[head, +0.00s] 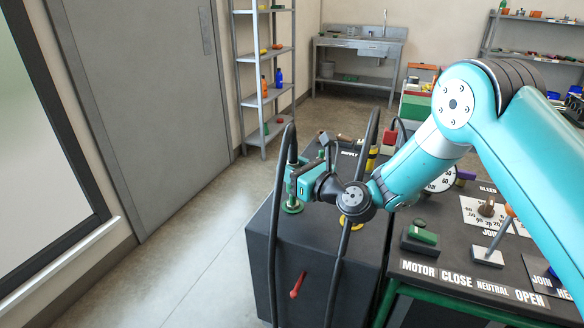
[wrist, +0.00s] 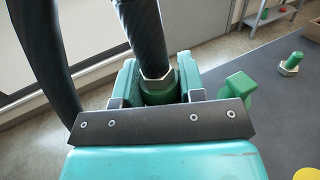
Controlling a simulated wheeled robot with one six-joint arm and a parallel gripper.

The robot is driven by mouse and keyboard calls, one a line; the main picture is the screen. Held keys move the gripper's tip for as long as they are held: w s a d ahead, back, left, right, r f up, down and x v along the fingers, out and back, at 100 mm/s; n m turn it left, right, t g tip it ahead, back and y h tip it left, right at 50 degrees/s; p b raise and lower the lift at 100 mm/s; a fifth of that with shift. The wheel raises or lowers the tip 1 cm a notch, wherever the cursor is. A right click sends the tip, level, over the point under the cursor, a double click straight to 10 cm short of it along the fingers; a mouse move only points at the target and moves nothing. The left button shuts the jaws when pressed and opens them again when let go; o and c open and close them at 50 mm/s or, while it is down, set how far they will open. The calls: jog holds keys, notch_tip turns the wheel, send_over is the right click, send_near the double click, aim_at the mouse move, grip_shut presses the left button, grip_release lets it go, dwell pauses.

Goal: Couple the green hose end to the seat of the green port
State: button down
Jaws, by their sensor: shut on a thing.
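My gripper (head: 298,181) is over the near left part of the dark cabinet top (head: 262,222). In the wrist view my gripper (wrist: 158,92) is shut on the green hose end (wrist: 157,87), with a metal hex collar above it. Its black hose (wrist: 143,40) rises from the jaws. In the head view, a round green flange (head: 292,207) shows on the cabinet top directly below my gripper; it looks like the green port. Whether the hose end touches the seat is hidden by my gripper and jaws.
A green lever-like piece (wrist: 238,86) stands close right of the jaws, with a green fitting (wrist: 291,63) beyond it. A yellow ring (head: 353,220) lies to the right, with a black hose (head: 344,262) passing before it. A red lever (head: 297,285) is on the cabinet front.

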jog(key=shift+f+b, duration=1.2)
jog(key=shift+f, duration=0.75)
jog(key=c, duration=0.6)
grip_release()
jog(key=b+v, duration=0.1)
jog(key=v, duration=0.2)
jog(key=b+v, duration=0.1)
jog(key=v, duration=0.2)
jog(key=b+v, duration=0.2)
jog(key=v, duration=0.1)
jog(key=shift+d+f, duration=0.15)
jog(key=shift+f, duration=0.15)
jog(key=shift+s+d+b, duration=0.25)
jog(key=shift+b, duration=0.8)
jog(key=b+v, duration=0.6)
jog(key=b, duration=0.1)
jog(key=shift+s+d+r, duration=0.1)
jog(key=shift+s+r, duration=0.05)
jog(key=shift+s, duration=0.05)
jog(key=shift+s+d+r+b, duration=0.2)
jog(key=shift+s+d+b, duration=0.15)
jog(key=shift+s, duration=0.05)
